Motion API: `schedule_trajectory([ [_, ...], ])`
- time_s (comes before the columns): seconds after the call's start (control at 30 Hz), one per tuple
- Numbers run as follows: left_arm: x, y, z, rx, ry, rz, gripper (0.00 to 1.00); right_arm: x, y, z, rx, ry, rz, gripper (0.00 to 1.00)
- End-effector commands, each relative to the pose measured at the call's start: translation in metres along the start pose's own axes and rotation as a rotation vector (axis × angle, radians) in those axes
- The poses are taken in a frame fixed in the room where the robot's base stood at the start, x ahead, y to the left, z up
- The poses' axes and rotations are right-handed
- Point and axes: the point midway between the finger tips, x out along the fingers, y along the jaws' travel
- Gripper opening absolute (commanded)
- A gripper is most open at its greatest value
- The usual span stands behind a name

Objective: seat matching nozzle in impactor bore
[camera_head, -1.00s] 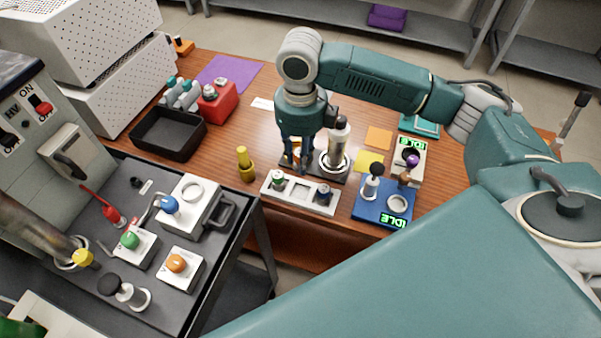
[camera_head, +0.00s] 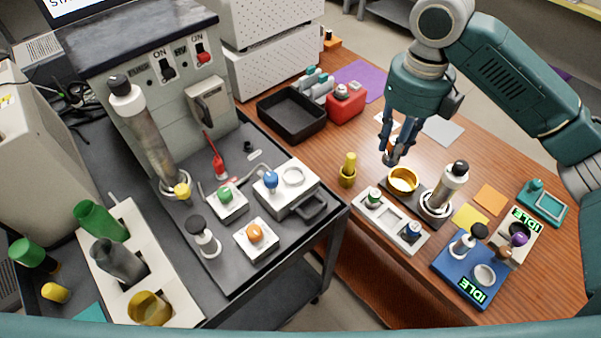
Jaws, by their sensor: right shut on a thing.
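My right gripper (camera_head: 389,157) points down just above and left of a gold, open-topped ring-shaped cup (camera_head: 403,179). Its fingers are shut on a small piece, likely a nozzle, mostly hidden between them. The gold cup sits on a dark base plate (camera_head: 416,206), beside an upright metal cylinder with a black top (camera_head: 447,190). I cannot tell for sure which part is the impactor bore. In front is a pale rack (camera_head: 412,246) with a green-topped piece (camera_head: 373,198) at one end, a dark-topped piece (camera_head: 411,231) at the other and an empty middle place. My left gripper is out of view.
A yellow piece (camera_head: 347,170) stands left of the rack. A blue tray (camera_head: 450,278) with an IDLE display is at the front right. A black bin (camera_head: 291,114) and a red container (camera_head: 346,102) stand behind. A grey cart (camera_head: 240,283) with devices is at left.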

Motion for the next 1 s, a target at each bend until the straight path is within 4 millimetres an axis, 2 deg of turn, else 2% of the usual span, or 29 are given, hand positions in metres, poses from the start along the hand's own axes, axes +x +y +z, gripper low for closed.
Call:
schedule_trajectory([
  [0.03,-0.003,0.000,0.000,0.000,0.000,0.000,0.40,-0.014,0.018,0.011,-0.008,-0.005,0.001,0.00],
  [0.1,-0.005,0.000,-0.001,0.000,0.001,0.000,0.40,-0.028,0.039,0.023,-0.010,-0.005,0.000,0.00],
  [0.3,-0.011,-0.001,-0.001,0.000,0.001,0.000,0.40,-0.071,0.102,0.048,-0.014,-0.005,-0.001,0.00],
  [0.5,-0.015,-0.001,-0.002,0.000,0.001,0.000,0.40,-0.108,0.156,0.058,-0.016,-0.002,-0.002,0.00],
  [0.6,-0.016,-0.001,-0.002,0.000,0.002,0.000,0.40,-0.121,0.174,0.060,-0.014,-0.001,-0.003,0.00],
  [0.73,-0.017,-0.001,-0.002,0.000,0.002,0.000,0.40,-0.129,0.188,0.060,-0.013,0.000,-0.002,0.00],
  [0.8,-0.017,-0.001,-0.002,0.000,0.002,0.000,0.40,-0.126,0.191,0.060,-0.012,0.002,-0.001,0.00],
  [0.87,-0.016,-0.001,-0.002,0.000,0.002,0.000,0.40,-0.118,0.192,0.059,-0.012,0.004,0.000,0.00],
  [1.0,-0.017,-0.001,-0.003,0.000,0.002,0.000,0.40,-0.086,0.192,0.059,-0.012,0.007,0.002,0.00],
])
